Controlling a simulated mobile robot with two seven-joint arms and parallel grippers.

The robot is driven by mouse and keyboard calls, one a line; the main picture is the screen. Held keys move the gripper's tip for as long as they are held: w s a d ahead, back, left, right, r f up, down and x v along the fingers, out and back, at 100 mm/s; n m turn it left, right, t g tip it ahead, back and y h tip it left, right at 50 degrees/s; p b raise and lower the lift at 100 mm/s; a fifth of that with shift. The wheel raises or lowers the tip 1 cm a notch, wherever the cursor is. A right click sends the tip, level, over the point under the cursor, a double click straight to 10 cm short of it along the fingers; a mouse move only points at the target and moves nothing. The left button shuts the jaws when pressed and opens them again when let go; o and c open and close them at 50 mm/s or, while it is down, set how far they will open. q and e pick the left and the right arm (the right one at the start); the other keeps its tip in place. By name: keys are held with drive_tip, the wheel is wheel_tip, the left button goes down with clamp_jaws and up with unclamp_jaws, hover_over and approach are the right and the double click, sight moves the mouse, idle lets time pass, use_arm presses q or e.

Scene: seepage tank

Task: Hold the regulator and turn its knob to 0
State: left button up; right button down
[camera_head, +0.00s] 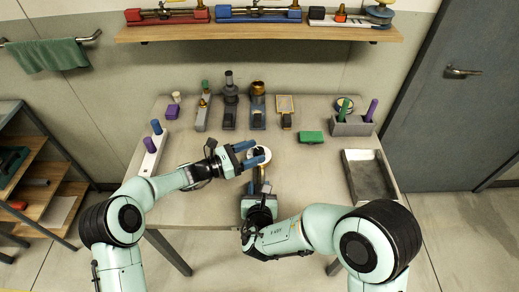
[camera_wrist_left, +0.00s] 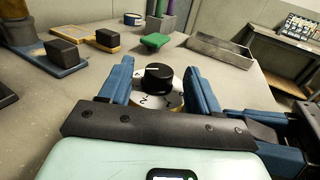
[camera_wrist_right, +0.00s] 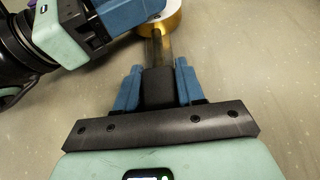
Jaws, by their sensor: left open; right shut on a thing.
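The regulator is a brass round body with a pale numbered dial (camera_wrist_left: 165,101) and a black knob (camera_wrist_left: 158,77) on top. A brass stem (camera_wrist_right: 157,52) runs from the body to a black grip (camera_wrist_right: 158,88). My right gripper (camera_wrist_right: 157,82) is shut on that grip and holds the regulator over the front of the table. My left gripper (camera_wrist_left: 159,68) is open, one blue finger on each side of the knob, with gaps showing. In the head view the left fingers partly cover the dial (camera_head: 260,154). I cannot read which number the knob points at.
The grey table (camera_head: 215,200) has free room at front left and right. Along its back stand several fittings, a green block (camera_head: 311,137) and a grey holder (camera_head: 351,126). A grey tray (camera_head: 368,177) lies at the right. A white block with pegs (camera_head: 153,152) is left.

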use_arm(q)
drive_tip(key=shift+x, duration=1.4)
drive_tip(key=c, duration=1)
drive_tip(key=shift+r+n+t+y, duration=0.15)
drive_tip(key=shift+n+t+y, duration=1.75)
drive_tip(key=shift+t, duration=0.7)
drive_tip(key=shift+n+t+y, duration=0.4)
drive_tip(key=shift+n, duration=0.1)
drive_tip(key=o, duration=1)
